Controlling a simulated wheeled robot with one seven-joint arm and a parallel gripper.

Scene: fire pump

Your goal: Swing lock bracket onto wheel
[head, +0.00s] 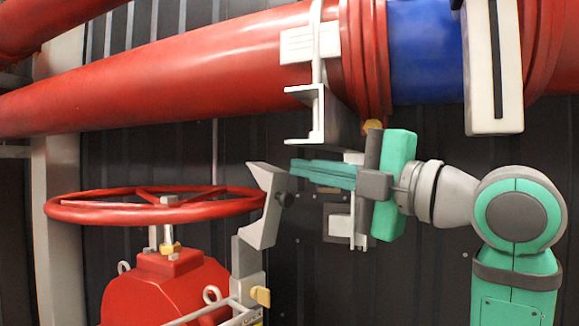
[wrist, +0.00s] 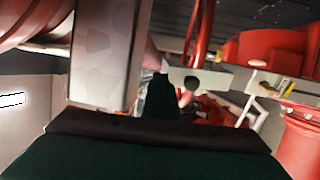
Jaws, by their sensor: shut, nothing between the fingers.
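The red handwheel (head: 165,208) sits level on its red valve at the left of the head view. The grey lock bracket (head: 266,212) stands on a post at the wheel's right edge. Its bent upper part overlaps the rim's right end in the picture; I cannot tell if they touch. A dark round knob (head: 287,200) sticks out on the bracket's right side. My gripper (head: 294,168) is shut and empty, its teal fingers pointing left. Its tips are just right of and slightly above the bracket's upper part. In the wrist view my dark fingers (wrist: 160,97) are together.
A large red pipe (head: 200,75) with a blue section (head: 428,50) runs above. A pale pipe support (head: 318,120) hangs just above my fingers. A yellow tab (head: 261,296) is at the bracket's base. A pale plate (wrist: 105,50) looms close in the wrist view.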

